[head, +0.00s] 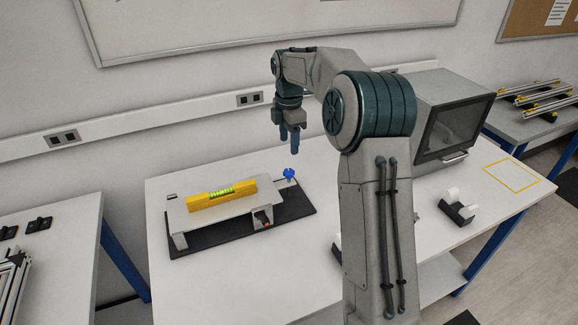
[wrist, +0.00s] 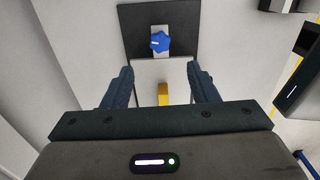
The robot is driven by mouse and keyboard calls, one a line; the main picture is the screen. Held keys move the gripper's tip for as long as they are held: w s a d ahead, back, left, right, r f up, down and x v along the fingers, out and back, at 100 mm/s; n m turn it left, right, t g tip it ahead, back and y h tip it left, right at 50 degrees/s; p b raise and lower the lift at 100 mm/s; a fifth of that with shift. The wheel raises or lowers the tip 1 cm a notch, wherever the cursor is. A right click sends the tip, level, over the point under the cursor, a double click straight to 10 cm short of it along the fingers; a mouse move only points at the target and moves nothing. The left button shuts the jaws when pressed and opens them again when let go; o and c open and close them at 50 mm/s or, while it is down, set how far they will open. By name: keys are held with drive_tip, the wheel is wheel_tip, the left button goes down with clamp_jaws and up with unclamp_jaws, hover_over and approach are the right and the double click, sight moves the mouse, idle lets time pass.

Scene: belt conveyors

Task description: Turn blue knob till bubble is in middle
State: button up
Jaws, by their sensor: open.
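The blue knob (head: 289,174) stands at the back right corner of the levelling platform in the head view. In the wrist view the blue knob (wrist: 159,42) shows beyond and between the fingertips. My gripper (head: 289,146) is open, empty and above the knob, apart from it; its spread fingers also show in the wrist view (wrist: 160,80). A yellow spirit level (head: 222,195) with a green vial (head: 219,189) lies on the grey platform (head: 240,209). The bubble is too small to place. The yellow level's end (wrist: 163,93) shows in the wrist view.
The platform stands on a black base plate (head: 296,209) on the white table (head: 270,285). A grey box with a dark window (head: 453,130) stands at the right. A small black holder with white parts (head: 459,208) stands near it. The wall is behind.

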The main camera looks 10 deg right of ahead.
sight(289, 171)
wheel_tip(289, 171, down, 10)
drive_tip(key=shift+f+p, duration=0.1)
drive_tip(key=shift+p, duration=0.55)
drive_tip(key=c, duration=1)
